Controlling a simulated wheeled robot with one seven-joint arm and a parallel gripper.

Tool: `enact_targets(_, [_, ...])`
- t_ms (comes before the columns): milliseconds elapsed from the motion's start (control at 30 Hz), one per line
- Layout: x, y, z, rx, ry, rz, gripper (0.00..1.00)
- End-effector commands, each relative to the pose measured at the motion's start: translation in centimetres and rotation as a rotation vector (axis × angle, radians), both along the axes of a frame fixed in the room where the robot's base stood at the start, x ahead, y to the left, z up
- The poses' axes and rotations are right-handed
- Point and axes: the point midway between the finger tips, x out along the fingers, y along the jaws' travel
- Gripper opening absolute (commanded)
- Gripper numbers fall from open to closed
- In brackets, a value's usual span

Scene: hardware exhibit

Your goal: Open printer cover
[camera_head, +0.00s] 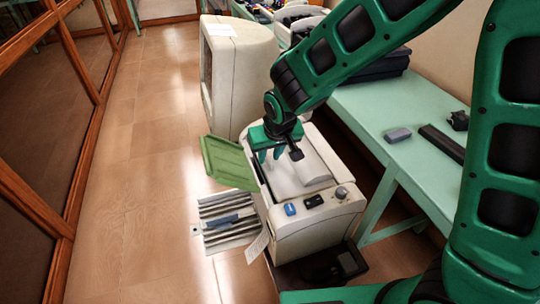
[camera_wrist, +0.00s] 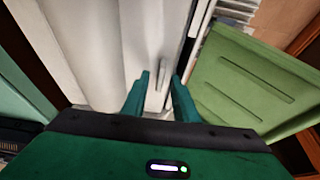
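The off-white printer (camera_head: 318,218) stands low in the middle of the head view, with a pale cover (camera_head: 312,168) on top that looks down. My gripper (camera_head: 269,156) is over the printer's left rear part, near the green tray side. In the wrist view, my gripper (camera_wrist: 160,78) has its two green fingers apart, pointing at the pale printer surface (camera_wrist: 100,50). A thin raised handle-like strip (camera_wrist: 162,65) shows at the gap between the fingertips. I cannot tell if the fingers touch it. Part of the cover is hidden behind my wrist.
A green tray (camera_head: 228,163) juts from the printer's left side, also in the wrist view (camera_wrist: 245,80). A grey slatted panel (camera_head: 228,218) lies below it. A pale green table (camera_head: 400,110) is at right. The left floor is clear.

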Motion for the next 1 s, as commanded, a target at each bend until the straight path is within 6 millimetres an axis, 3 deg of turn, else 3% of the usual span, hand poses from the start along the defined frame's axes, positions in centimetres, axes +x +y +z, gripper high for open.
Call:
enact_targets(400, [0.31, 0.10, -0.73, 0.000, -0.001, 0.000, 0.27])
enact_targets(433, [0.31, 0.10, -0.73, 0.000, -0.001, 0.000, 0.24])
enact_targets(533, [0.30, 0.09, -0.73, 0.000, -0.001, 0.000, 0.00])
enact_targets(1000, [0.31, 0.02, -0.73, -0.001, 0.000, -0.001, 0.00])
